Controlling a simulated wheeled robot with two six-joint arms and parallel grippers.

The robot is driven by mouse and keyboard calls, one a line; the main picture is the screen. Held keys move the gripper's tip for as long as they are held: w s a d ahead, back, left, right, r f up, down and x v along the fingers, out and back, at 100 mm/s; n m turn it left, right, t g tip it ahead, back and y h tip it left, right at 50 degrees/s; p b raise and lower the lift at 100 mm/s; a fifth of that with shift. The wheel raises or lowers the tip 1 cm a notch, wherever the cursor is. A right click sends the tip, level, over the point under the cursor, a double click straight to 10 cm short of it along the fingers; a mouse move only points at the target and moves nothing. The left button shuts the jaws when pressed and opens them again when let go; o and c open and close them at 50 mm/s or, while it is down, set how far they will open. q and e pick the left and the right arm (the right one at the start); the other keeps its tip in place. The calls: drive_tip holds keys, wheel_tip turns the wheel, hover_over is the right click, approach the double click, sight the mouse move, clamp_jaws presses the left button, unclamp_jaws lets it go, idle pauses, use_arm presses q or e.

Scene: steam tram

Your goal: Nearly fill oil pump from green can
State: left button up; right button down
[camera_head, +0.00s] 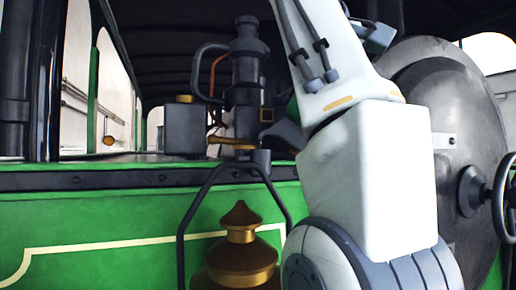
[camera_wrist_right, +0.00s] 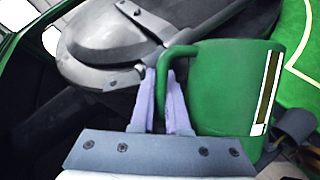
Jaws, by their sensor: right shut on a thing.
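The green can (camera_wrist_right: 222,88) fills the right of the right wrist view. A framed sight strip (camera_wrist_right: 266,92) on its side shows a dark yellowish band. My right gripper (camera_wrist_right: 164,92) is shut on the can's handle (camera_wrist_right: 176,52). My left gripper is not in view.
A dark upright fitting (camera_head: 246,75) with a curved pipe and brass lever (camera_head: 230,141) stands beside the grey box. A brass lamp-like piece (camera_head: 239,245) is below, in front of the green panel (camera_head: 100,225). A round grey door (camera_head: 445,110) and handwheel (camera_head: 502,196) are at right.

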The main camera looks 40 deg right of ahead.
idle(0.6)
drive_tip(key=shift+s+d+f+b, duration=0.1)
drive_tip(key=shift+s+f+b, duration=0.1)
drive_tip(key=shift+f+b, duration=0.25)
idle(0.6)
drive_tip(key=shift+s+d+f+m+t+b, duration=0.1)
drive_tip(key=shift+s+f+m+t+b, duration=0.05)
drive_tip(key=shift+f+m+t+b, duration=0.25)
drive_tip(key=shift+f, duration=0.15)
idle(0.6)
drive_tip(key=shift+s+f+b, duration=0.15)
drive_tip(key=shift+f+b, duration=0.2)
